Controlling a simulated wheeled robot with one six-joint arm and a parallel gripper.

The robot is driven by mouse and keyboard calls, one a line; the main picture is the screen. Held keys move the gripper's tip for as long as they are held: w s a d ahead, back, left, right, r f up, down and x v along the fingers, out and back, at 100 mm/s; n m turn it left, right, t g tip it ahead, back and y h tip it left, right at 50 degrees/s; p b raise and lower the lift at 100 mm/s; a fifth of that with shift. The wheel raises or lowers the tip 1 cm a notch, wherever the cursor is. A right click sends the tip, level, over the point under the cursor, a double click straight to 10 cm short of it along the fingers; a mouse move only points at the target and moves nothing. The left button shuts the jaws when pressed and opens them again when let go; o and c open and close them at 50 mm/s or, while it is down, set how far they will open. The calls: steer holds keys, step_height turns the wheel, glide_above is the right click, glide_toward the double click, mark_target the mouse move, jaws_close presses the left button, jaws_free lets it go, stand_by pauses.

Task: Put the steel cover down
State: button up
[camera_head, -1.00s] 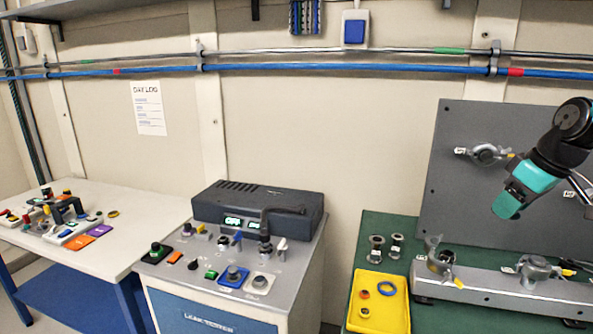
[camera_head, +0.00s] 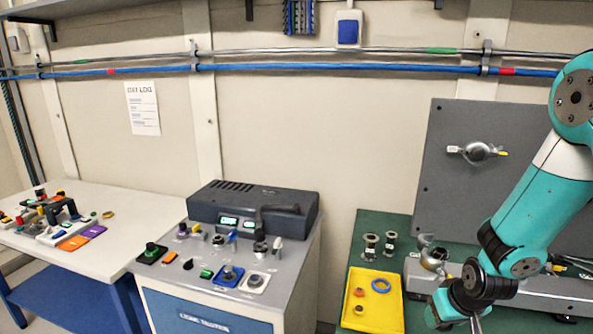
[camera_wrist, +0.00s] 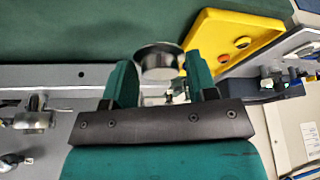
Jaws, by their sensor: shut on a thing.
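The steel cover (camera_wrist: 158,62) is a round, shiny metal piece with a dark side. In the wrist view it sits between the two teal fingers of my gripper (camera_wrist: 160,82), which is shut on it. In the head view my gripper (camera_head: 458,305) is low over the front of the green bench, just right of the yellow tray. I cannot make out the cover in that view, and whether it touches the surface below is unclear.
The yellow tray (camera_head: 398,322) holds small rings. Two steel flanged pieces (camera_head: 371,247) stand behind it on the green bench (camera_head: 365,222). A grey rail (camera_head: 540,287) with steel fittings runs right. A grey panel (camera_head: 450,190) stands behind.

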steer(key=s+a+f+b, duration=0.1)
steer(key=s+f+b, duration=0.1)
steer(key=s+f, duration=0.4)
step_height(320, 180, down, 3)
steer(key=shift+a+r+m+b, duration=0.1)
steer(key=shift+a+m+b, duration=0.3)
steer(key=w+d+r, duration=0.1)
steer(key=d, duration=0.1)
steer(key=w+d+r+m+h+b, duration=0.1)
steer(key=w+d, duration=0.1)
steer(key=d, duration=0.1)
steer(key=w+d+r+m+b, duration=0.1)
steer(key=d, duration=0.2)
steer(key=shift+w+r, duration=0.2)
steer(key=shift+r, duration=0.1)
steer(key=s+d+r+m+g+h+b, duration=0.15)
steer(key=d+r+m+b, duration=0.4)
steer(key=d+r, duration=1.2)
steer(key=shift+t+h, duration=0.35)
steer(key=f+p, duration=0.1)
steer(key=f, duration=0.5)
steer(key=d+f, duration=0.1)
steer(key=f, duration=0.6)
steer(key=f+p, duration=0.1)
steer(key=f, duration=0.6)
steer(key=shift+w+d+f+p, duration=0.1)
steer(key=shift+w+d+p, duration=0.05)
steer(key=shift+d+p, duration=0.15)
